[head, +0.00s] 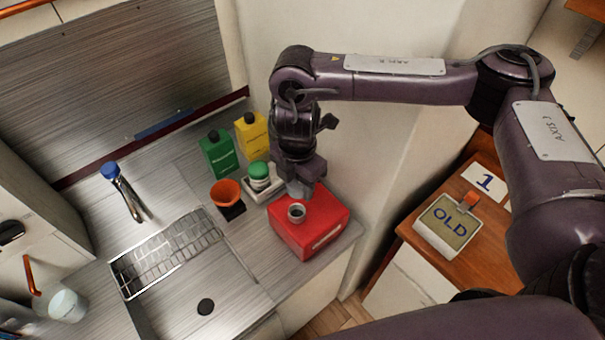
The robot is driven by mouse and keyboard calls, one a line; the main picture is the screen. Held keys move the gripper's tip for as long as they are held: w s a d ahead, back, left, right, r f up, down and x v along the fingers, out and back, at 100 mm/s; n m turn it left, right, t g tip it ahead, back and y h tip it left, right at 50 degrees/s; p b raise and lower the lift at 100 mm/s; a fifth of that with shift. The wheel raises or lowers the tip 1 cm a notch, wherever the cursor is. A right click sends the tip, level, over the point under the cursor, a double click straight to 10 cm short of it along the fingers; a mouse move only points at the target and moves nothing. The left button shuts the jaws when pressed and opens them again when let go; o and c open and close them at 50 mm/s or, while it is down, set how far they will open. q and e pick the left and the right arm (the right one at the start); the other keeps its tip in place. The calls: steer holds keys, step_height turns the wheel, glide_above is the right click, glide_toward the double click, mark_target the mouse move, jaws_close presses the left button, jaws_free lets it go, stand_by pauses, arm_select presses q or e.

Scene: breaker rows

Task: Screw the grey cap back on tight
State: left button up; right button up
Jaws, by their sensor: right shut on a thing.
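A red canister (318,229) lies on the metal counter near its right end. A round grey piece with a dark centre (297,213) stands on its top; I cannot tell whether it is the open neck or the cap. My right gripper (301,190) points down just above and behind this grey piece. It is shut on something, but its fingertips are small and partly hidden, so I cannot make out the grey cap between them. My left gripper is not in view.
A sink with a rack (167,253) is at left.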

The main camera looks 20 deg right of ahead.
steer(key=shift+s+a+r+n+p, duration=0.1)
steer(key=shift+a+n+p, duration=0.05)
steer(key=shift+n, duration=0.4)
steer(key=shift+a+n+p, duration=0.1)
steer(key=shift+n+p, duration=0.05)
steer(key=shift+n, duration=0.4)
step_height(320, 180, down, 6)
steer(key=b, duration=0.3)
steer(key=shift+b, duration=0.4)
steer(key=shift+p, duration=0.65)
stand_by(1.0)
steer(key=shift+f+b, duration=0.7)
steer(key=shift+f, duration=0.25)
steer(key=o, duration=1)
